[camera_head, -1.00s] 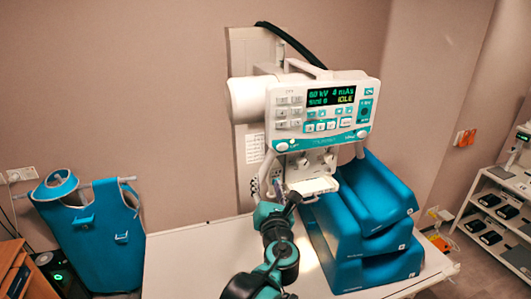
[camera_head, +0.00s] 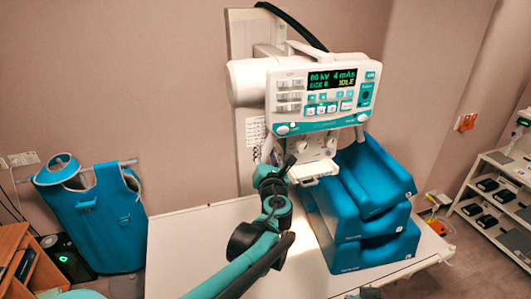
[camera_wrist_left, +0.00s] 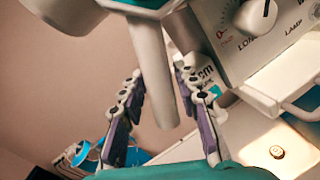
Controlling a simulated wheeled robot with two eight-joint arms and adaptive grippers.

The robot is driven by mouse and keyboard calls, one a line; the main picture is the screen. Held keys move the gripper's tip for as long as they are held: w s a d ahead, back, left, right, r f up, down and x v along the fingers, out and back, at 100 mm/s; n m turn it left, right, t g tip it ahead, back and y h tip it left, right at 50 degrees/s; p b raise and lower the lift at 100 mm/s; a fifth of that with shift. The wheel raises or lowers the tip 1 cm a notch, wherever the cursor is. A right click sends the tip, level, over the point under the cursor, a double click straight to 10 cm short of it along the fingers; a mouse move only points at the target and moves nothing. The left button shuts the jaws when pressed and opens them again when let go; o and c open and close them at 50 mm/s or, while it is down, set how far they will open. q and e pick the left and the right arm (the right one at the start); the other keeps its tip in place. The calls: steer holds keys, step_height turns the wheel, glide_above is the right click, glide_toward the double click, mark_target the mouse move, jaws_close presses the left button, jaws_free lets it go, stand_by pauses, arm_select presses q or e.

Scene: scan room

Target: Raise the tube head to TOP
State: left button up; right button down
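The white tube head (camera_head: 250,84) hangs on a wall column, with a control panel (camera_head: 318,100) on its front; its display reads IDLE. Below the panel is a box with knobs (camera_head: 313,148). My left gripper (camera_head: 276,163) is just below the panel's left end, left of the knobs. In the left wrist view, a pale grey handle bar (camera_wrist_left: 153,68) comes down between the two fingers of my left gripper (camera_wrist_left: 163,105). The fingers are apart, with gaps seen on both sides of the bar. My right gripper is not in view.
A white table (camera_head: 190,252) lies below, with stacked blue cushions (camera_head: 372,222) right of my left arm, close under the tube head. A blue apron (camera_head: 105,220) hangs at the left. A shelf cart (camera_head: 487,187) stands at the right.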

arm_select(q)
jaws_close()
step_height(320, 180, up, 20)
steer(key=p, duration=1)
steer(key=shift+p, duration=0.4)
steer(key=o, duration=0.6)
jaws_free()
steer(key=s+d, duration=0.2)
steer(key=s, duration=0.9)
steer(key=shift+s, duration=0.4)
